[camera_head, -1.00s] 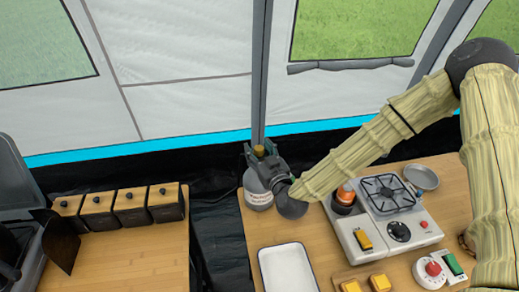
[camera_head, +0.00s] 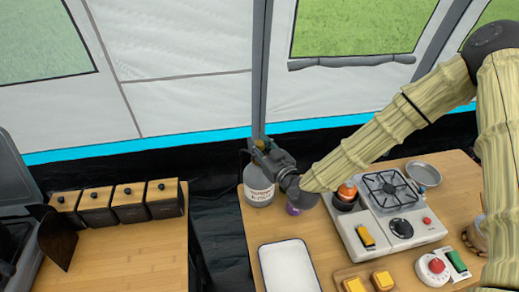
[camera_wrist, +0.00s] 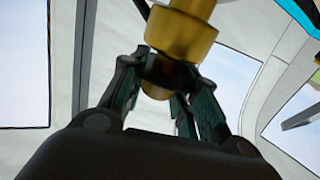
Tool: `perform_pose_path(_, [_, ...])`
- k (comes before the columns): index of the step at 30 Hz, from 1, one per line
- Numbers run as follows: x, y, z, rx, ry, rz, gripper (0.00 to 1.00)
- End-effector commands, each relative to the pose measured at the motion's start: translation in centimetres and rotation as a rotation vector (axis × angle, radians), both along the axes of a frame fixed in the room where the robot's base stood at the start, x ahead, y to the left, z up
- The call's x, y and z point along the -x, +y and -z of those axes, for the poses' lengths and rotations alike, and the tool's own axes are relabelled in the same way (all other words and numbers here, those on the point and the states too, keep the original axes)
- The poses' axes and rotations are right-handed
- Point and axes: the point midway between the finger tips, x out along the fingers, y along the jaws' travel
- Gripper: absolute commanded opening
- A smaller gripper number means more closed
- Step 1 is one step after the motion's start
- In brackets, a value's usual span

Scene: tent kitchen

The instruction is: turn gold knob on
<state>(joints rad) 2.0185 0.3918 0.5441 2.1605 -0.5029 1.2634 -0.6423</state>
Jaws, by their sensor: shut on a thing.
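The gold knob (camera_wrist: 181,35) fills the upper middle of the wrist view, with a wider collar and a narrower part below it. My gripper (camera_wrist: 160,80) has its fingers on both sides of the knob's lower end and is shut on it. In the head view, a small bit of the gold knob (camera_head: 262,144) shows at the tip of my gripper (camera_head: 262,151). My gripper is above a white canister (camera_head: 258,191) with lettering, at the table's back left corner. Whatever the knob is attached to is hidden in the head view.
A purple item (camera_head: 293,209) lies close below my wrist. A white tray (camera_head: 263,262) is in front. A dark gap separates the two tables.

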Motion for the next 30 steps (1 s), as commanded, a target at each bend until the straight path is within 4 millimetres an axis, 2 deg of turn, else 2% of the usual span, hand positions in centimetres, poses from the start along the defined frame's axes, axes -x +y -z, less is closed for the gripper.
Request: perform_pose_path(30, [-0.39, -0.26, -0.03, 0.003, -0.004, -0.702, 0.07])
